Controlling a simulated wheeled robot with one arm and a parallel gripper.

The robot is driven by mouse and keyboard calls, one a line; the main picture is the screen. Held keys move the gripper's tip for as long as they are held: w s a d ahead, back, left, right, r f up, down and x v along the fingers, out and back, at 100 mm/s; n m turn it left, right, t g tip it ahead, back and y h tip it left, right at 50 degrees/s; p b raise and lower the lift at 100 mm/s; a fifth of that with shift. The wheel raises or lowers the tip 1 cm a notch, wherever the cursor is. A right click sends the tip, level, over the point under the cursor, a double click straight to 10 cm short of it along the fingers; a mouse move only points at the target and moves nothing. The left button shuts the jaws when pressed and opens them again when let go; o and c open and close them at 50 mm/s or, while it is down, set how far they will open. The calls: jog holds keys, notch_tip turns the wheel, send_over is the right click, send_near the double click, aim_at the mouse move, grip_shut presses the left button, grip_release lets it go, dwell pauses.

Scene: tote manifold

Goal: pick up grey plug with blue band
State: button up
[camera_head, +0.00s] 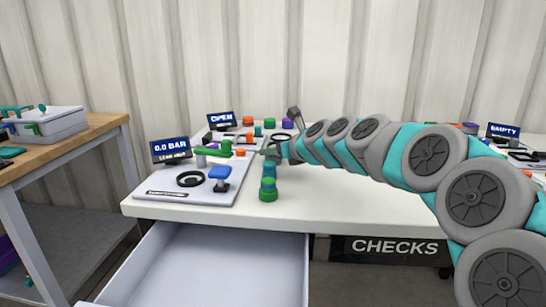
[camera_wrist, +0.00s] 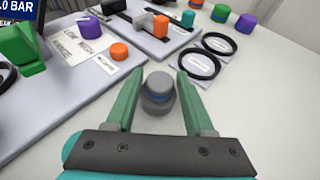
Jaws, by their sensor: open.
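The grey plug with a blue band (camera_wrist: 158,93) stands upright on the white table in the wrist view. My gripper (camera_wrist: 160,74) is open, with one green finger on each side of the plug. Gaps show between the plug and both fingers, so I see no contact. In the head view my gripper (camera_head: 271,152) is low over the table, and I cannot make out the grey plug there.
Green plugs (camera_head: 268,186) stand near the table's front edge. A panel with a 0.0 BAR screen (camera_head: 171,149), a black ring (camera_head: 190,179) and a blue handle (camera_head: 219,173) is at left. An open drawer (camera_head: 215,265) juts out below. The table (camera_head: 345,207) is clear at front right.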

jog(key=shift+x, duration=1.6)
jog(key=shift+s, duration=0.1)
grip_shut()
